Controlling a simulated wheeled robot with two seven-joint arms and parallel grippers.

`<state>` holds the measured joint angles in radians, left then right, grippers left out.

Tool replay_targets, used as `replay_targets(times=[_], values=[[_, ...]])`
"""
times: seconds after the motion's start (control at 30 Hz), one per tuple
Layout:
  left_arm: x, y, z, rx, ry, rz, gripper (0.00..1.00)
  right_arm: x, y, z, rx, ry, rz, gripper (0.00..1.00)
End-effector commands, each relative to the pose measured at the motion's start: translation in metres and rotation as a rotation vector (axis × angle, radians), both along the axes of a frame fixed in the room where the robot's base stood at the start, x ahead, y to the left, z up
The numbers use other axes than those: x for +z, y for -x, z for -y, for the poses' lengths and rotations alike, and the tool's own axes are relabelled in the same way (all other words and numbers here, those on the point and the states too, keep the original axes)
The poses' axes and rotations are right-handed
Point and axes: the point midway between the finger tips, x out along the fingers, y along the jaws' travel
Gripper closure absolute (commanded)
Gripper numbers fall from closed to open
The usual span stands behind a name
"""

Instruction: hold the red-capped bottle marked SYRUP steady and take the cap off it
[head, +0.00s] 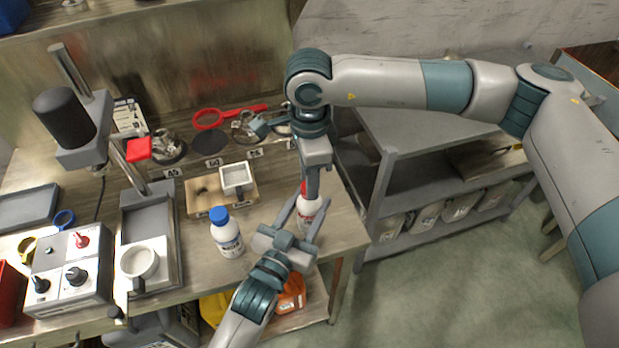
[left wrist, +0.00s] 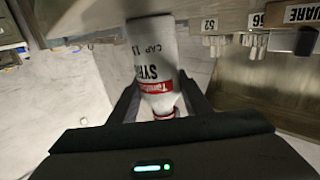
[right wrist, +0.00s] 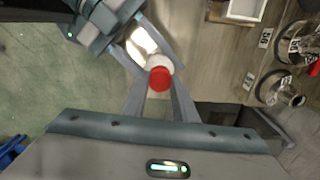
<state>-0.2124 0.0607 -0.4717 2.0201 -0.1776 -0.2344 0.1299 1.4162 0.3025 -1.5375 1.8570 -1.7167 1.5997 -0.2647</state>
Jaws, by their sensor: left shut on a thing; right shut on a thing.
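The SYRUP bottle (head: 309,214) is white with a red cap (head: 304,187) and stands near the right end of the bench. Its SYRUP label shows on the bottle (left wrist: 152,52) in the left wrist view, where it appears upside down. My left gripper (head: 306,214) is shut on the bottle's body from the front. My right gripper (head: 307,186) comes down from above and is shut on the red cap. The right wrist view shows the cap (right wrist: 160,79) between its fingers, over the bottle. The fingers partly hide the bottle and cap in the head view.
A blue-capped bottle (head: 227,233) stands just left of my left gripper. A grey shelf cart (head: 425,150) stands right of the bench.

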Motion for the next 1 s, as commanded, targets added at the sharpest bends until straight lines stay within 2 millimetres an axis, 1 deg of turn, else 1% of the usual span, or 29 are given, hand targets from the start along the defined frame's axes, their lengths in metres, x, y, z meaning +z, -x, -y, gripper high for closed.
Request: replay_targets(times=[0.7, 1.0], values=[[0.000, 0.000, 0.000, 0.000, 0.000, 0.000, 1.00, 0.019, 0.000, 0.000, 0.000, -0.001, 0.001, 1.00], [0.000, 0.000, 0.000, 0.000, 0.000, 0.000, 1.00, 0.022, 0.000, 0.000, 0.000, 0.000, 0.000, 1.00]])
